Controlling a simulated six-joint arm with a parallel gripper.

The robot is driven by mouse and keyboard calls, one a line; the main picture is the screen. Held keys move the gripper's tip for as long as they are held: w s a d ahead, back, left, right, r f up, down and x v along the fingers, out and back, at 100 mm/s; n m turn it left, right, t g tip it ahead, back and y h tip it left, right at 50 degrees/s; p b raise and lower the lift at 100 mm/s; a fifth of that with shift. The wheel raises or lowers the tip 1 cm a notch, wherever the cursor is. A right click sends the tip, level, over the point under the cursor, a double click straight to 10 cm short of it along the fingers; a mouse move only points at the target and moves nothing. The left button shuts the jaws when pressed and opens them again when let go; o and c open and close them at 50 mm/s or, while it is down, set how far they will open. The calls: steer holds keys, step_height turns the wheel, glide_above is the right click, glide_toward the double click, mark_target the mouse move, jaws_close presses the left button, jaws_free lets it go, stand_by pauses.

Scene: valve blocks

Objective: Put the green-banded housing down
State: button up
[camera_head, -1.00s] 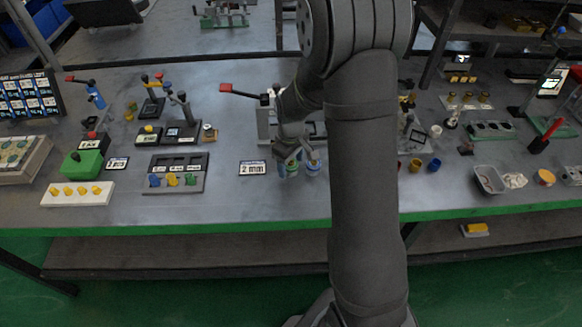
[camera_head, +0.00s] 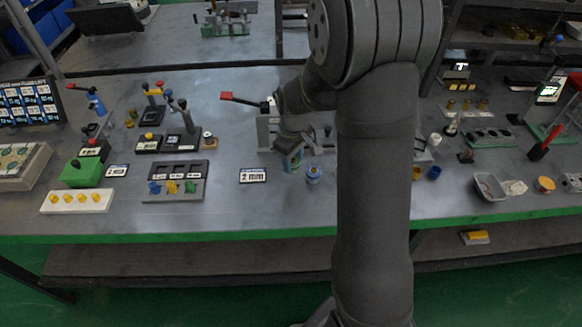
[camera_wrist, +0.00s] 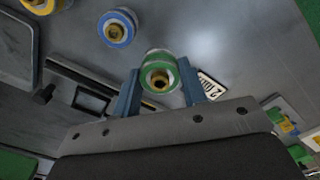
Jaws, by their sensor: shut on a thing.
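The green-banded housing (camera_wrist: 160,72) is a short cylinder with a green ring and a brass-coloured centre. In the wrist view it sits between the two blue fingers of my gripper (camera_wrist: 160,90), which is shut on it. In the head view my gripper (camera_head: 291,160) is over the table, left of my forearm, and the housing is mostly hidden there. A blue-banded housing (camera_wrist: 117,27) stands apart from it in the wrist view; a blue-banded piece (camera_head: 313,174) also stands just right of my gripper in the head view. I cannot tell whether the held housing touches the table.
A "2 mm" label (camera_head: 253,175) lies left of my gripper. A dark tray (camera_head: 178,169) and a white strip with yellow pieces (camera_head: 77,200) lie further left. A red-handled clamp (camera_head: 243,101) stands behind. Bare table (camera_head: 225,200) lies in front of the label.

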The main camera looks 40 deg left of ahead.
steer(key=w+d+r, duration=0.4)
steer(key=d+r, duration=0.2)
steer(key=d, duration=0.4)
steer(key=w+a+r, duration=0.2)
steer(key=w+a, duration=0.1)
steer(key=w, duration=0.4)
steer(key=w+a+r, duration=0.1)
steer(key=w+a, duration=0.2)
steer(key=w, duration=0.4)
steer(key=shift+m, duration=0.4)
steer(key=s+a+f, duration=0.1)
steer(key=a+f, duration=0.1)
steer(key=a, duration=0.1)
steer(key=s+a+f, duration=0.1)
steer(key=a+f, duration=0.1)
steer(key=a, duration=0.2)
steer(key=s+a+f, duration=0.1)
steer(key=a+f, duration=0.1)
steer(key=a, duration=0.1)
steer(key=shift+s+a+f, duration=0.1)
steer(key=shift+s+a, duration=0.05)
steer(key=shift+a, duration=0.15)
steer(key=shift+a+f, duration=0.15)
steer(key=shift+f, duration=1.95)
steer(key=shift+f, duration=0.15)
steer(key=o, duration=1.1)
